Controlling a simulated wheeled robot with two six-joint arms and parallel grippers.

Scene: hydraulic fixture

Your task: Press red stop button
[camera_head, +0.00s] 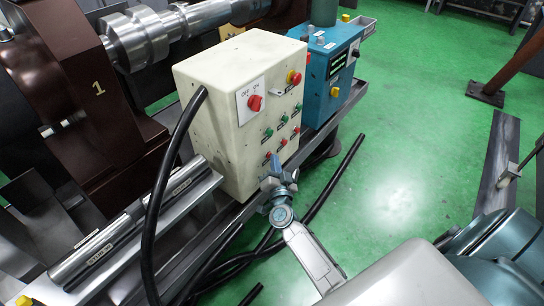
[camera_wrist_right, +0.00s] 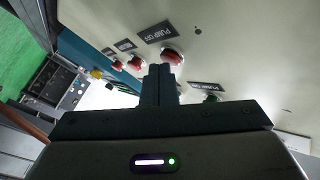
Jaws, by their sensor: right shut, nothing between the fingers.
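The cream control box (camera_head: 222,150) carries a lower row of red buttons, the nearest being the front red button (camera_head: 266,157), with green buttons (camera_head: 268,132) above. Higher up are a red rotary switch (camera_head: 254,102) and a red knob on a yellow base (camera_head: 294,77). My right gripper (camera_head: 271,168) is shut and empty, just in front of the lower front corner of that panel. In the right wrist view its fingertips (camera_wrist_right: 160,68) point at the panel, close beside a red button (camera_wrist_right: 172,56) under a dark label. Whether they touch it I cannot tell. My left gripper is not in view.
More red buttons (camera_wrist_right: 135,62) and a green button (camera_wrist_right: 210,98) lie close around the fingertips. A teal box (camera_head: 328,75) stands behind the control box. A thick black cable (camera_head: 160,190) hangs at its left. Green floor (camera_head: 400,150) is open to the right.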

